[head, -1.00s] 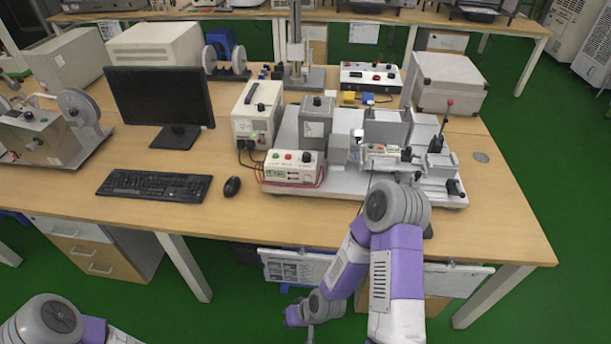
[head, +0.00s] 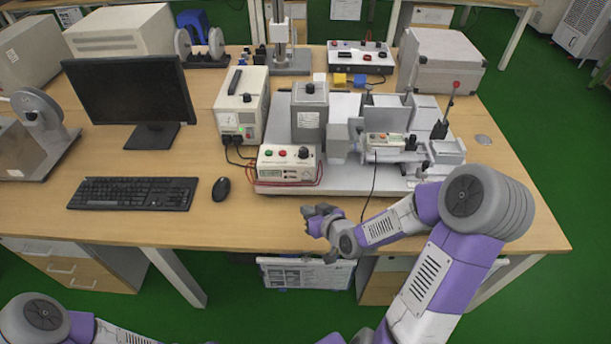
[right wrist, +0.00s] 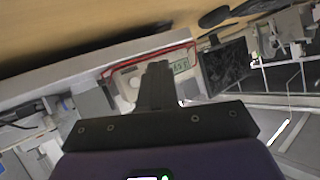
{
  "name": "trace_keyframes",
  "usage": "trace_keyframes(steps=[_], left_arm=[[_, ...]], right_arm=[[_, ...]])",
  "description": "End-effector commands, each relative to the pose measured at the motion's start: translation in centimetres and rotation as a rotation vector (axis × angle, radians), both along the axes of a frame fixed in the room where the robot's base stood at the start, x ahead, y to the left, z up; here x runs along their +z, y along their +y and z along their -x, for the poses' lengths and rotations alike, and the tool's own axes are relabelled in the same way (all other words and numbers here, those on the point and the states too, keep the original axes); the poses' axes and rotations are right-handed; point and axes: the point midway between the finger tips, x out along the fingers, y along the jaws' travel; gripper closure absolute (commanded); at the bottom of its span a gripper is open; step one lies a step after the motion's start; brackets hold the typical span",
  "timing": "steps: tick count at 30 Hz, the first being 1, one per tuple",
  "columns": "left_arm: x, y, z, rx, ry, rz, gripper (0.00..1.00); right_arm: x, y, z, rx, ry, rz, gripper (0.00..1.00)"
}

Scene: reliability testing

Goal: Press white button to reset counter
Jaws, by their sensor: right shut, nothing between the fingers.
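A white control box (head: 287,163) with red, green and black knobs on top stands near the table's front edge. In the right wrist view, the front of this box (right wrist: 182,66) shows a small digit display, partly hidden behind my fingers. A second small unit (head: 383,141) with a panel sits on the grey test rig. I cannot make out a white button for certain. My right gripper (head: 310,214) is shut and empty, in front of and below the control box, apart from it; its fingers also show in the right wrist view (right wrist: 158,70). My left gripper is out of view.
Red wires run around the control box, and a black cable hangs from the rig over the table's front. A mouse (head: 222,188) and keyboard (head: 133,193) lie to the left. A power unit (head: 242,105) stands behind. The table front right is fairly clear.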

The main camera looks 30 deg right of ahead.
Motion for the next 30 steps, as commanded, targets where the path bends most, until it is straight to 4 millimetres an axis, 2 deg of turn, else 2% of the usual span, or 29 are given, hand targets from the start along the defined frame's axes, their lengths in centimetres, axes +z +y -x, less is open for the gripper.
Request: trace_keyframes(steps=[8,21,30], left_arm=[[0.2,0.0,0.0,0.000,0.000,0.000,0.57],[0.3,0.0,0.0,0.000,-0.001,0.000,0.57],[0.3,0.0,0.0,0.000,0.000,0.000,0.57]], right_arm=[[0.0,-0.8,-1.4,0.000,0.000,-0.002,1.00],[0.0,-3.9,-6.4,0.000,0.000,-0.002,1.00],[0.0,-4.6,-7.5,0.001,0.001,-0.001,1.00]])
